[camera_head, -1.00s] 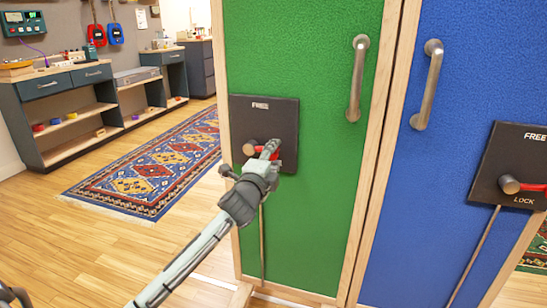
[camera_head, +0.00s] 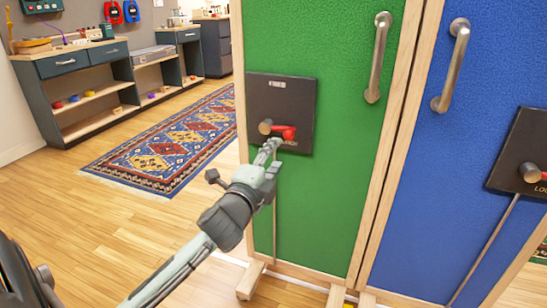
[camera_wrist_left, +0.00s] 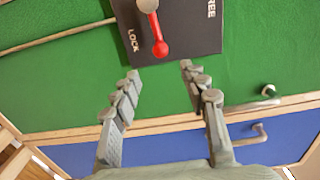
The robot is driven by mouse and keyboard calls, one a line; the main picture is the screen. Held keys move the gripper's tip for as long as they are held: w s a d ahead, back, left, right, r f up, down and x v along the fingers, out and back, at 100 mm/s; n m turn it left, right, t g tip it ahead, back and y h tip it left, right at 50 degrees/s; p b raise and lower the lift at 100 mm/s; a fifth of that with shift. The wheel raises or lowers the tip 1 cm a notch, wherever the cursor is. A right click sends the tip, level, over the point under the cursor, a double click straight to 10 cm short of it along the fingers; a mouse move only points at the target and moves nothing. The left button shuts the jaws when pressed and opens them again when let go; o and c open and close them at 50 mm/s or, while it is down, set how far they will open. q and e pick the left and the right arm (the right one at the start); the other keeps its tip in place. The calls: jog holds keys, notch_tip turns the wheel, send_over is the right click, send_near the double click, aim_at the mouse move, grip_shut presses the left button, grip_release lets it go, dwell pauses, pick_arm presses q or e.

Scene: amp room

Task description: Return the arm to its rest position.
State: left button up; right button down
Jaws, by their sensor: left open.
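My left gripper (camera_head: 266,150) is open and empty, just below and in front of the red lever (camera_head: 287,132) on the green door's dark lock plate (camera_head: 296,92). In the left wrist view, the fingers (camera_wrist_left: 160,72) are spread wide. The red lever (camera_wrist_left: 157,35) lies beyond the fingertips and is not between them. In the head view the lever points right from its round pivot. The left arm reaches in from the lower left. My right gripper is not in view.
The green door (camera_head: 345,190) has a metal handle (camera_head: 377,58). A blue door (camera_head: 420,190) with its own lock plate (camera_head: 522,155) stands to its right. A patterned rug (camera_head: 165,150) and shelving (camera_head: 95,95) are at the left. Open wooden floor (camera_head: 90,220) lies between.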

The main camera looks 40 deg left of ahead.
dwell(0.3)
pick_arm(q)
jog(key=s+f+n+g+p, duration=0.1)
jog(key=s+f+n+g, duration=0.2)
jog(key=f, duration=0.4)
jog(key=s+d+f+n+g+p, duration=0.1)
jog(key=s+f+n+g, duration=0.15)
jog(key=f, duration=0.45)
jog(key=s+f+n+g+p, duration=0.1)
jog(key=s+f+n+g, duration=0.25)
jog(key=f, duration=0.45)
jog(key=s+d+f+n+g+h, duration=0.1)
jog(key=s+d+f+n+g, duration=0.1)
jog(key=s+f, duration=0.4)
jog(key=s+d+f+n+g+h, duration=0.2)
jog(key=s+d+f, duration=0.3)
jog(key=s, duration=0.4)
jog(key=shift+s+f+g+p, duration=0.35)
jog(key=shift+f+g+p, duration=0.1)
jog(key=shift+f+g, duration=0.3)
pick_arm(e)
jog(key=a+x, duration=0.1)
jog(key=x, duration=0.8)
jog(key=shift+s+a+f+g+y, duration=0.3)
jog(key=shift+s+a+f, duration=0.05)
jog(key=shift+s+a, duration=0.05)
